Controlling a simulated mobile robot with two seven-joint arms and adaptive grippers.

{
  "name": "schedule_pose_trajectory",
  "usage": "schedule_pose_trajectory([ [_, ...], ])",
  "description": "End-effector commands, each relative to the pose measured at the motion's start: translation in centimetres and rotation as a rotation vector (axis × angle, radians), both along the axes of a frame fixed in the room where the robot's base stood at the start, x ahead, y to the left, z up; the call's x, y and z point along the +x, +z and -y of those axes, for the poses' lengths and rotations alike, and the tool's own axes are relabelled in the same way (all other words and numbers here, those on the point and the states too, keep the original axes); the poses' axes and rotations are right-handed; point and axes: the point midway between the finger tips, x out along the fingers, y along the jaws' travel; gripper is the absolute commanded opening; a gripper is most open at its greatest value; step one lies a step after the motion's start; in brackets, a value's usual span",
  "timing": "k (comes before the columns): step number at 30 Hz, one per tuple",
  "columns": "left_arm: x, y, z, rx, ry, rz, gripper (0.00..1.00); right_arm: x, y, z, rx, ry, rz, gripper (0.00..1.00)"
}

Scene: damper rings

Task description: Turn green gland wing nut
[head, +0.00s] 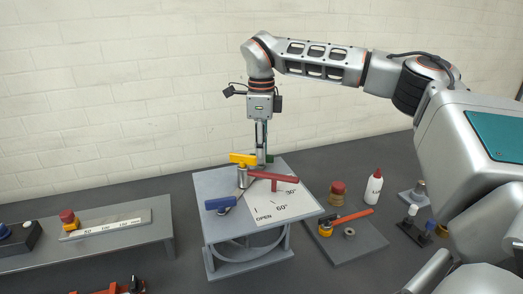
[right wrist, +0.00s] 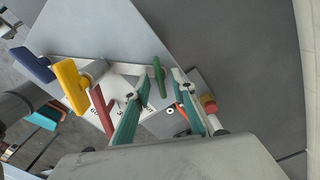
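The green wing nut (right wrist: 159,76) stands upright on the grey stand's top in the right wrist view. Only a small part of it (head: 270,159) shows in the head view, behind the red lever. My right gripper (head: 262,158) points down over the stand's back edge. In the right wrist view its two teal-padded fingers (right wrist: 158,84) are apart, and the green nut appears between their tips with gaps at both sides. I cannot tell how far down the fingers reach around it. My left gripper is not in view.
A white angle plate (head: 290,208) lies there. At right are a tool tray (head: 350,252) and a white bottle (head: 373,188).

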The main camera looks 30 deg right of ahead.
Motion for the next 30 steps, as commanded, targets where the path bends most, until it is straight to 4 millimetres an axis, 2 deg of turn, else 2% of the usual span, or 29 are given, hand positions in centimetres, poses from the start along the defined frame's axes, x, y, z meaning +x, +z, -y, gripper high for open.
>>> schedule_pose_trajectory([
  [21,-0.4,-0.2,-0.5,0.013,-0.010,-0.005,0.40,0.1,1.9,0.0,0.000,-0.002,0.003,0.25],
  [30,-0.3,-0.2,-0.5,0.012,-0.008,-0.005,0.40,0.0,2.1,0.0,0.000,-0.002,0.001,0.25],
])
